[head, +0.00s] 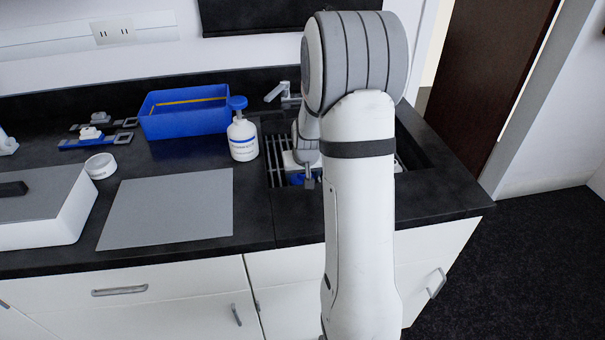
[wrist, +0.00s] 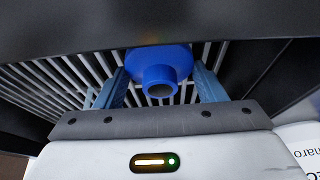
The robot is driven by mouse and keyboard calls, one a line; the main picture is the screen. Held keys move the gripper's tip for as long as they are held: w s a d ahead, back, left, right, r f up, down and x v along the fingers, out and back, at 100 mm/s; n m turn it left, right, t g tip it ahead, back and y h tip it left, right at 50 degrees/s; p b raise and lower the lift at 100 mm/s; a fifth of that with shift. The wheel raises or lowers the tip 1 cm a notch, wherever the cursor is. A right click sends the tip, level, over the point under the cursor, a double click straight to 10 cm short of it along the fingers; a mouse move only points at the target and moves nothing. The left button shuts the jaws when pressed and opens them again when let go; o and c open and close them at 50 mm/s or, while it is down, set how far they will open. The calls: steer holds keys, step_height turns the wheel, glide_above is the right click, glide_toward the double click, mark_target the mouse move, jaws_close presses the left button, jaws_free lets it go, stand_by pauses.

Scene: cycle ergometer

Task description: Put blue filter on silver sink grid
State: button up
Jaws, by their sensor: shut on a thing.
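The blue filter (wrist: 160,72) is a round blue piece with a short spout, seen between my gripper's two blue fingers in the wrist view. My gripper (wrist: 161,84) is shut on it. The silver sink grid (wrist: 62,80) has thin parallel bars and lies behind and beneath the filter; I cannot tell whether they touch. In the head view the grid (head: 276,162) shows in the dark sink, left of my arm. My gripper (head: 298,178) is low over it there, partly hidden by my arm, and the filter cannot be made out clearly.
A white bottle with a blue cap (head: 242,140) stands just left of the sink. A blue bin (head: 185,112) is behind it, and the faucet (head: 282,92) is at the sink's back. A grey mat (head: 168,210) lies clear on the black counter. The sink walls are close around my gripper.

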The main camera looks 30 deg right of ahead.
steer(key=shift+f, duration=0.1)
steer(key=o, duration=1)
steer(key=shift+c, duration=0.2)
steer(key=shift+r, duration=0.3)
steer(key=v, duration=1)
steer(key=s+a+r+n+g, duration=0.1)
steer(key=s+a+r, duration=0.1)
steer(key=s+a, duration=0.5)
steer(key=s+a+r+n+g+y, duration=0.1)
steer(key=s+a+r+n, duration=0.1)
steer(key=s+a, duration=0.6)
steer(key=s, duration=0.7)
steer(key=shift+r, duration=0.35)
steer(key=shift+s, duration=0.15)
